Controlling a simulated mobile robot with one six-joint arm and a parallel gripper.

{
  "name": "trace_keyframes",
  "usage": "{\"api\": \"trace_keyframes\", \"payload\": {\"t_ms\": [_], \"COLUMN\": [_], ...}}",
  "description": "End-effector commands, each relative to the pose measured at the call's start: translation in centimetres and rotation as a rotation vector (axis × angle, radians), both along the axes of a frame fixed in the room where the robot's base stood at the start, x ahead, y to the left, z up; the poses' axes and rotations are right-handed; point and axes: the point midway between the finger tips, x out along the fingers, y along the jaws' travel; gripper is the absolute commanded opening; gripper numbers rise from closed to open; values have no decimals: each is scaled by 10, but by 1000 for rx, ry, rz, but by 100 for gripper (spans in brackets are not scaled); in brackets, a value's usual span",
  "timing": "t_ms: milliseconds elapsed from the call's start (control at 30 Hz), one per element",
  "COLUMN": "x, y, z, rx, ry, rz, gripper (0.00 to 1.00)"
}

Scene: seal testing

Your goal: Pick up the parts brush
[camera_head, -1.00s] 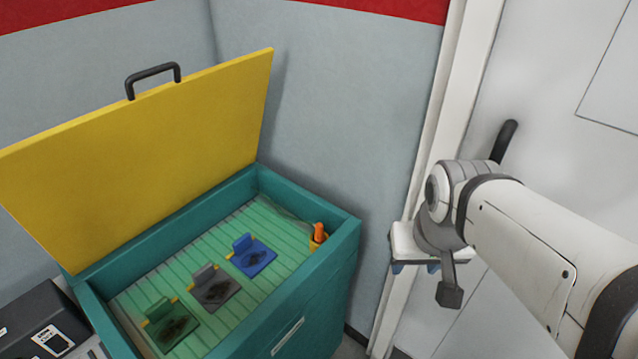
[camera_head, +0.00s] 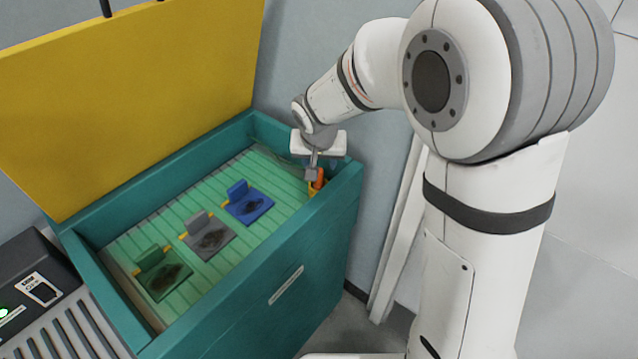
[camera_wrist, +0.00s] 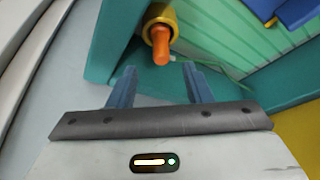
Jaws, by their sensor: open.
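The parts brush shows as an orange handle (camera_wrist: 161,48) standing in a yellow holder (camera_wrist: 160,14) at the inner corner of the teal box. In the head view the orange handle (camera_head: 319,180) is at the box's right corner, partly hidden by my wrist. My gripper (camera_wrist: 160,74) is open and empty in the wrist view. Its two blue-grey fingers point toward the brush, which lies just beyond the fingertips and roughly centred between them. In the head view my gripper (camera_head: 316,160) is just above the brush, and its fingers are mostly hidden.
The teal box (camera_head: 265,275) has a raised yellow lid (camera_head: 130,100). Inside lie a blue plate (camera_head: 249,203), a grey plate (camera_head: 208,233) and a green plate (camera_head: 163,275), each with a dark patch. A dark device (camera_head: 38,278) stands at the left. The wall is close behind the box.

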Motion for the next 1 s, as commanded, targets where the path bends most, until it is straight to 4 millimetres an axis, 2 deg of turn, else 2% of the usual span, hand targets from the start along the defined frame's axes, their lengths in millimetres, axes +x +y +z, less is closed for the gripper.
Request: {"api": "trace_keyframes", "payload": {"t_ms": [500,767,1000], "x": [22,23,23], "y": [1,2,2], "z": [-60,-62,-62], "rx": [-2,0,0], "ry": [3,1,1], "rz": [-1,1,1], "gripper": [45,45,27]}}
